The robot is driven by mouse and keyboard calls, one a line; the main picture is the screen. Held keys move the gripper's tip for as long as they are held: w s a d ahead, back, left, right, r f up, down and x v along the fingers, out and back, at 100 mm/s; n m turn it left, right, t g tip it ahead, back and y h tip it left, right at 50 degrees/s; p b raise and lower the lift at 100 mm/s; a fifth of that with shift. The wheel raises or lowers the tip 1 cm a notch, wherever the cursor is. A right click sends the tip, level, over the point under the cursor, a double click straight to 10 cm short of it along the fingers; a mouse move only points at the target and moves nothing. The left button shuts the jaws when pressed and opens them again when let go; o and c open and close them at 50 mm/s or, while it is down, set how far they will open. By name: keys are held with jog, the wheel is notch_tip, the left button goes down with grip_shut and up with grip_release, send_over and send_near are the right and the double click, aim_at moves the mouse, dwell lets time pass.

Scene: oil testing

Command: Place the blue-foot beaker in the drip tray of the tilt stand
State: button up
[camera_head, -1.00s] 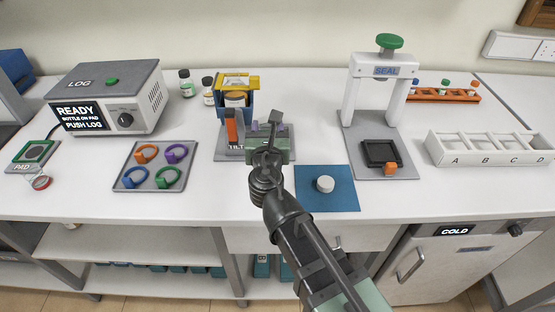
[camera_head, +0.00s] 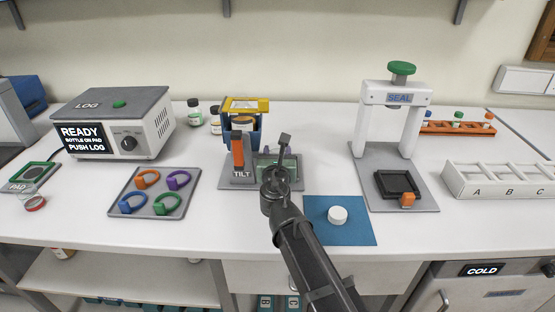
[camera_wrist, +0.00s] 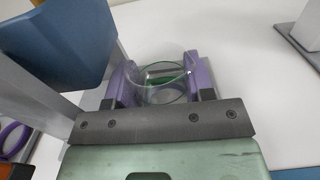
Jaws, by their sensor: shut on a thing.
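In the wrist view a clear glass beaker (camera_wrist: 163,85) with a green tint sits between the purple fingers of my gripper (camera_wrist: 162,82). The gripper is shut on it. The colour of its foot is hidden. In the head view my gripper (camera_head: 274,163) is at the right front of the tilt stand (camera_head: 238,184), marked TILT, and the arm hides much of the beaker. The stand has a blue cradle (camera_head: 256,138) with a yellow top, and an orange lever (camera_head: 237,152). The cradle also fills the upper left of the wrist view (camera_wrist: 65,45). I cannot tell whether the beaker touches the drip tray.
A red-footed beaker (camera_head: 35,203) stands by the pad at left. A tray of coloured rings (camera_head: 155,208) is left of the stand. A blue mat (camera_head: 350,236) with a white cap (camera_head: 338,215) lies to the right, before the SEAL press (camera_head: 392,115).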

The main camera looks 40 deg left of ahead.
jog(key=w+a+f+b, duration=0.1)
jog(key=w+f, duration=0.1)
jog(key=shift+w+a+f+b, duration=0.15)
jog(key=shift+a+f+b, duration=0.25)
jog(key=shift+d+r, duration=0.1)
jog(key=shift+r, duration=0.15)
jog(key=shift+f, duration=0.25)
jog(key=o, duration=0.9)
jog(key=shift+r, duration=0.1)
